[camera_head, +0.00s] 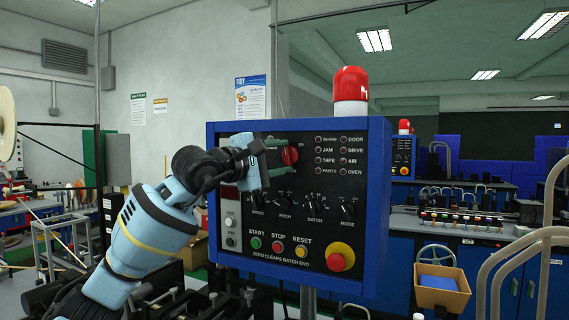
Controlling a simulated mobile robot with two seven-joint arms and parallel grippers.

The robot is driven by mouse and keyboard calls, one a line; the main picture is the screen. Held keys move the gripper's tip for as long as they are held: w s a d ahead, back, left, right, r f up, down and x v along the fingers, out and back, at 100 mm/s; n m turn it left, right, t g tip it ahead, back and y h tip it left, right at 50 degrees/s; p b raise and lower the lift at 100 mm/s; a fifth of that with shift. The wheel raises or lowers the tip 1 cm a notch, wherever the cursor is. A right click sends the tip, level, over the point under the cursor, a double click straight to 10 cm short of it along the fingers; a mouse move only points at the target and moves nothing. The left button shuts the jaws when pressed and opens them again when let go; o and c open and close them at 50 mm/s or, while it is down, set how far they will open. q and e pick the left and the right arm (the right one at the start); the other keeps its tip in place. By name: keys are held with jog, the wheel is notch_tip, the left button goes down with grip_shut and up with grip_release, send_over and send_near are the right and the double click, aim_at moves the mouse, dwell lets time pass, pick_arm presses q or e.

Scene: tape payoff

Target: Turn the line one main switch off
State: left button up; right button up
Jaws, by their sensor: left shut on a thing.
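A blue control box (380,190) with a black front panel stands close in front of me. A red rotary switch (290,156) sits at the upper middle of its panel, partly covered by my gripper. My left gripper (280,158) reaches in from the left and is shut on this red switch. The hand hides much of the panel's upper left, including most of the markings around the switch, so I cannot read its position. My right gripper is not in view.
Below are several black knobs (314,207), a green start button (255,243), a red stop button (277,246), a yellow reset button (301,250) and a red emergency knob (340,257). A red beacon (351,84) tops the box. A similar box (403,157) stands behind, right.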

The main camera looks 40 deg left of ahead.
pick_arm(q)
jog(key=n+b, duration=0.1)
jog(key=n, duration=0.1)
jog(key=n+t, duration=0.1)
jog(key=shift+w+f+n+y+b, duration=0.15)
jog(key=shift+f+n+y+b, duration=0.15)
jog(key=shift+f+n+b, duration=0.1)
jog(key=shift+d+r+n+t+y+b, duration=0.1)
jog(key=shift+n+t+y+b, duration=0.25)
jog(key=shift+n, duration=0.65)
jog(key=shift+n+t+y+b, duration=0.3)
jog(key=shift+n+t+y, duration=0.05)
jog(key=shift+n, duration=0.65)
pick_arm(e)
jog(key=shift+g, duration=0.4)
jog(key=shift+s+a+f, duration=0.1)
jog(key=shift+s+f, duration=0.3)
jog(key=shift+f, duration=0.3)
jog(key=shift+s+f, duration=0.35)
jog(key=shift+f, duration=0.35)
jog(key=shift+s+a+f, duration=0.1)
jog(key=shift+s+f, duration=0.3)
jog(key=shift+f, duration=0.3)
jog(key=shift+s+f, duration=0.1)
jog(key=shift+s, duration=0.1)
